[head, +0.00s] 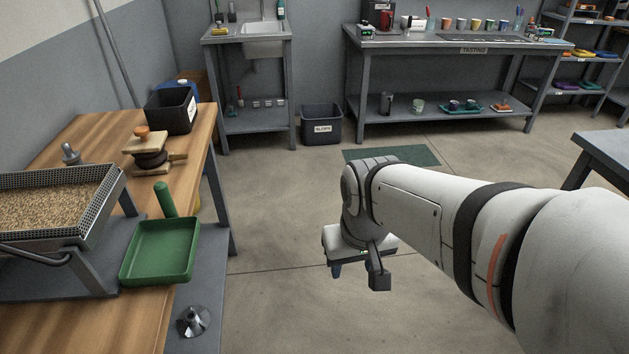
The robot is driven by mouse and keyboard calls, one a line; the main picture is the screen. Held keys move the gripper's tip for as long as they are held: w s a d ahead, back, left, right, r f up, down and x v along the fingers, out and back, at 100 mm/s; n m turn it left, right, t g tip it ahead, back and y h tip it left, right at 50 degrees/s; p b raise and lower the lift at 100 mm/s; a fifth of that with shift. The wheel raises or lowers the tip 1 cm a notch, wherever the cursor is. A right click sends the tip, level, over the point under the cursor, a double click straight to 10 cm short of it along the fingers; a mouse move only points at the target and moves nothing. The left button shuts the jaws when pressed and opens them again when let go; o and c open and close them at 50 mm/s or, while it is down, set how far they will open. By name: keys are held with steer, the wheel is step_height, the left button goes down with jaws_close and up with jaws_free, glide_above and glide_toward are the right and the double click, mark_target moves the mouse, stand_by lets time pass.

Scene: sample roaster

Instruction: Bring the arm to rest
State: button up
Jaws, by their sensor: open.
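My white arm reaches in from the right side of the head view and bends down at its wrist. My gripper (356,272) hangs over the open floor, to the right of the wooden bench (75,139). Its jaws are open, and I see nothing between them. It is apart from the bench and from everything on it. The arm hides part of the floor behind it.
On the bench are a green scoop (163,250), a mesh tray of beans (110,207), a small metal part (194,321) and a black bin (171,112). A slops bin (321,125) and tasting table (440,42) stand behind. A grey table (606,150) is right. Mid-floor is clear.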

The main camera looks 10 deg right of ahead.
steer(key=shift+s+a, duration=0.2)
